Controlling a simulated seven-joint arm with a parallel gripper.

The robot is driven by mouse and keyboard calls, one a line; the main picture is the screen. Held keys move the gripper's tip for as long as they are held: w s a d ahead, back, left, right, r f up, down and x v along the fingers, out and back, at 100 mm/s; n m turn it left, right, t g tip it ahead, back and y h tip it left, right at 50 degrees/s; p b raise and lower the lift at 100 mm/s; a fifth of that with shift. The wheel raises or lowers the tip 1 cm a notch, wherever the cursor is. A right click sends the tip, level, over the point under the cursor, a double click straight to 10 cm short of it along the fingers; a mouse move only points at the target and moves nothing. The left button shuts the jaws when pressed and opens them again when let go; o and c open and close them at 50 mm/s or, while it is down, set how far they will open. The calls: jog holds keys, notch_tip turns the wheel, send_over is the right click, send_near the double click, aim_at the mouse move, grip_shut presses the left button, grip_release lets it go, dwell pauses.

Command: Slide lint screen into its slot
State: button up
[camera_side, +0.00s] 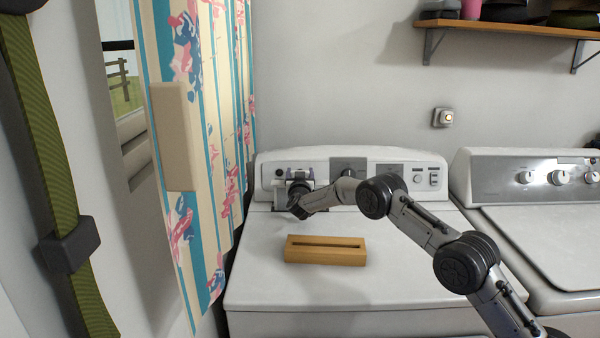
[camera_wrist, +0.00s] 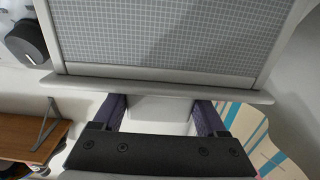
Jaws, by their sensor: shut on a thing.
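The lint screen (camera_wrist: 160,35) fills the upper part of the wrist view, a grey mesh panel in a pale frame with a wider pale bar along its near edge. My gripper (camera_wrist: 160,104) is shut on it, its two dark purple fingers at that near edge. In the side view my gripper (camera_side: 299,186) is at the back of the white machine's top, in front of the control panel. There the screen is mostly hidden, and I cannot tell its tilt. A wooden block (camera_side: 325,257) with a long dark slot lies on the machine's top, nearer the camera, apart from my gripper.
The white machine's top (camera_side: 400,270) is clear around the block. Its control panel (camera_side: 390,172) rises close behind my gripper. A patterned curtain (camera_side: 205,130) hangs at the left. A second machine (camera_side: 550,220) stands at the right, and a wooden shelf (camera_side: 510,30) is on the wall.

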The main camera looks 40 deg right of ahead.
jog(key=shift+f, duration=1.05)
jog(key=o, duration=1.1)
jog(key=shift+c, duration=0.2)
jog(key=shift+o, duration=1.1)
jog(key=shift+f, duration=0.1)
jog(key=shift+o, duration=0.2)
jog(key=shift+f, duration=0.15)
jog(key=shift+v, duration=3.9)
